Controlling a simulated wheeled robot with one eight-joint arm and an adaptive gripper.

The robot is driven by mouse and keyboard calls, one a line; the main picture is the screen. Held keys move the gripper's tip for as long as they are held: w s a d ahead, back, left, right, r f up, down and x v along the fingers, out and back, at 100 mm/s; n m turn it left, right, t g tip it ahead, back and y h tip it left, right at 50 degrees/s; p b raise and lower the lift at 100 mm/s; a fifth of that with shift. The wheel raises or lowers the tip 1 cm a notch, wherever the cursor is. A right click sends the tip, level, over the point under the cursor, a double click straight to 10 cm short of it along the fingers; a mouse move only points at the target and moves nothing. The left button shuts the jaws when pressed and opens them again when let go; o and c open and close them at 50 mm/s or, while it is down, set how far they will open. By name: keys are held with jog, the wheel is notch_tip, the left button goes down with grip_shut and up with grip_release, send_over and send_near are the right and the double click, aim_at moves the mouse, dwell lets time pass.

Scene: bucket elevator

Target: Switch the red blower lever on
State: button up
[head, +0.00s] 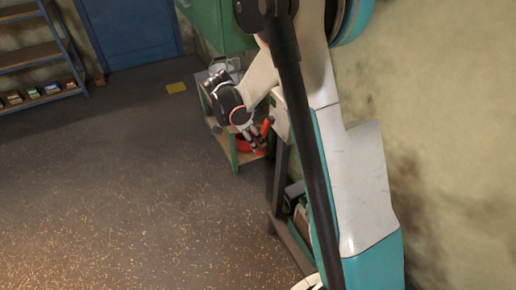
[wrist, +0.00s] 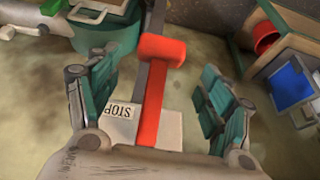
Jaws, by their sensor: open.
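The red blower lever (wrist: 153,105) stands out in the wrist view, with a thick red crosspiece at its far end. My gripper (wrist: 157,66) is open, with one green-padded finger on each side of the lever and a visible gap to both. In the head view my gripper (head: 254,143) hangs beside a grey-white box by the wall. A small red piece, apparently the lever (head: 266,127), shows next to the fingers. The lever's base is partly hidden by my wrist.
A green-framed shelf stand (head: 223,148) stands just behind my gripper, with a red container (wrist: 267,38) on it. A large green housing (head: 222,25) is above. A blue door (head: 130,32) and a shelf rack (head: 38,58) are at the back.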

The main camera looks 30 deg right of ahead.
jog(key=b+x, duration=0.2)
jog(key=x, duration=0.4)
jog(key=shift+d+f, duration=0.1)
jog(key=shift+f, duration=0.05)
jog(key=c, duration=1.5)
